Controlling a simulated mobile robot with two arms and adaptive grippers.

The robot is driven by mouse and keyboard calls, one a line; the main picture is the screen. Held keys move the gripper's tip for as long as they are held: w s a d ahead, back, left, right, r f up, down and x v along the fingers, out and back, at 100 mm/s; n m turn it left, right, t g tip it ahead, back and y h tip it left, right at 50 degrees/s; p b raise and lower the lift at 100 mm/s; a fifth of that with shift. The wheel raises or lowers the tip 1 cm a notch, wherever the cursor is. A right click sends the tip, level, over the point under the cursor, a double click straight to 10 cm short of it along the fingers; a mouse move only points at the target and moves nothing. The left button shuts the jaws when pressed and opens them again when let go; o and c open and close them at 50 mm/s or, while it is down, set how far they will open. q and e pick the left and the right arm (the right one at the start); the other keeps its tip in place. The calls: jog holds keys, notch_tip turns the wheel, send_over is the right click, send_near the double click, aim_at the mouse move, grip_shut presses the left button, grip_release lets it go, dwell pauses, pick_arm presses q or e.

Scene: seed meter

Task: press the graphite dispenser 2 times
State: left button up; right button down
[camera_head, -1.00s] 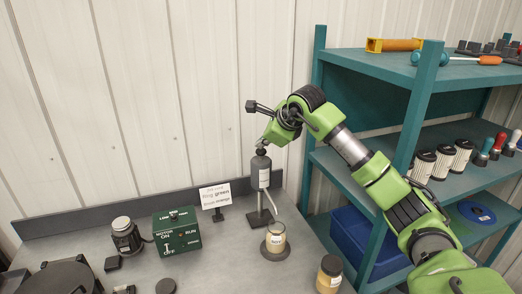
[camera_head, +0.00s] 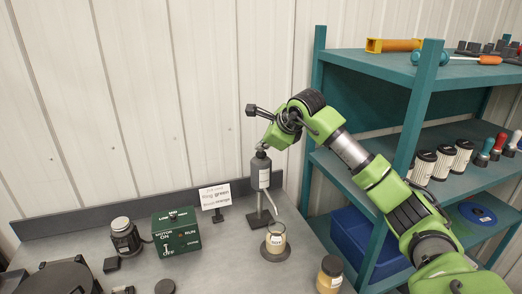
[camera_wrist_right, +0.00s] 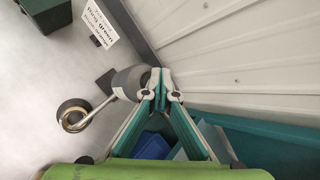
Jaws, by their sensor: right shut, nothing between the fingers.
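The graphite dispenser (camera_head: 260,174) is a dark grey bottle with a pale label, upright on a stand at the back of the bench. It also shows in the right wrist view (camera_wrist_right: 128,84). Its pale spout bends down to a small glass jar (camera_head: 276,241) with a tan label; the jar also shows in the wrist view (camera_wrist_right: 74,117). My right gripper (camera_head: 262,147) is shut and empty, its tips at the top of the dispenser. In the wrist view the closed fingertips (camera_wrist_right: 160,82) overlap the bottle's edge; they hide the pump head, so contact is unclear. My left gripper is not in view.
A small sign (camera_head: 215,196) and a green switch box (camera_head: 177,232) stand left of the dispenser. A dark-lidded jar (camera_head: 329,274) stands at the front right. A teal shelf (camera_head: 405,90) with tools and a blue bin (camera_head: 360,240) lies close to my right arm.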

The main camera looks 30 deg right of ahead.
aim_at(262, 153)
jog(key=shift+f, duration=0.15)
jog(key=shift+d+r+p, duration=0.1)
jog(key=shift+r+p, duration=0.95)
jog(key=shift+r, duration=0.15)
jog(key=shift+r, duration=0.1)
notch_tip(262, 153, up, 5)
jog(key=p, duration=0.4)
jog(key=shift+w, duration=0.1)
dwell(0.5)
